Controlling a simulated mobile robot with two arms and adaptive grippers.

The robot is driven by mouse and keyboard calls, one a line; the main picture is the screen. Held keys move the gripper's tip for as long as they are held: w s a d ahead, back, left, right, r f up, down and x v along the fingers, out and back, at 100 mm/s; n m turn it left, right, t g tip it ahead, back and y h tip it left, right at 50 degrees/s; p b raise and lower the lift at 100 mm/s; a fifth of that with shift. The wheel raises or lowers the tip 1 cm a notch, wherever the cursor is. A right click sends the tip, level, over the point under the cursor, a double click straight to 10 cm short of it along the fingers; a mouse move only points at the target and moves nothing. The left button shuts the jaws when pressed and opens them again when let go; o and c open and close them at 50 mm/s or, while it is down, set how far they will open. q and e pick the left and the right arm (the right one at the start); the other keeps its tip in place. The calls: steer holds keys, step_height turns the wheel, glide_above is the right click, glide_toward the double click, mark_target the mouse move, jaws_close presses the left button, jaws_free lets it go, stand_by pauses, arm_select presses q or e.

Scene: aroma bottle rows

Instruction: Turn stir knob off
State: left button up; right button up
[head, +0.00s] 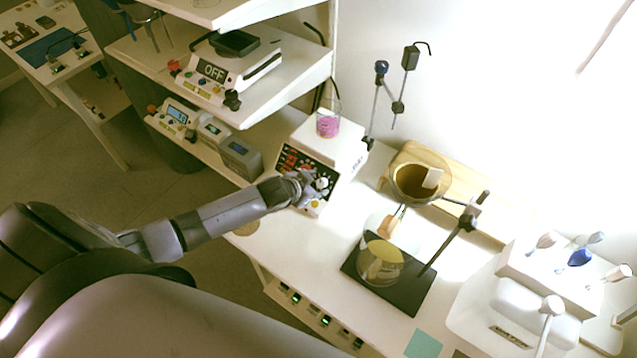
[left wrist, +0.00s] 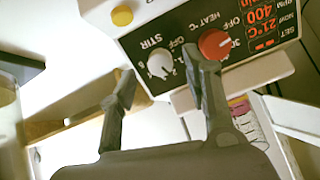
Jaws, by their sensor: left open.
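The stirrer hotplate (head: 348,158) stands on the bench with its black front panel facing my left arm. In the left wrist view the white stir knob (left wrist: 160,65) shows on the panel, beside the word STIR. The red heat knob (left wrist: 214,44) is to its right, near a lit red display (left wrist: 262,22). My left gripper (left wrist: 162,80) is open, its fingertips on either side of the stir knob in the picture; I cannot tell whether they touch it. In the head view the left gripper (head: 312,187) is at the panel and partly covers it.
A beaker of pink liquid (head: 328,124) stands on top of the hotplate. To the right are a clamp stand with a black base (head: 412,294) and a round glass vessel (head: 380,262). A shelf (head: 290,85) with instruments is at the upper left. A pipette rack (head: 545,265) is at the right.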

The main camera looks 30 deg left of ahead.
mark_target(322, 183)
arm_select(q)
steer(key=shift+x, duration=1.45)
steer(key=shift+c, duration=0.2)
jaws_close()
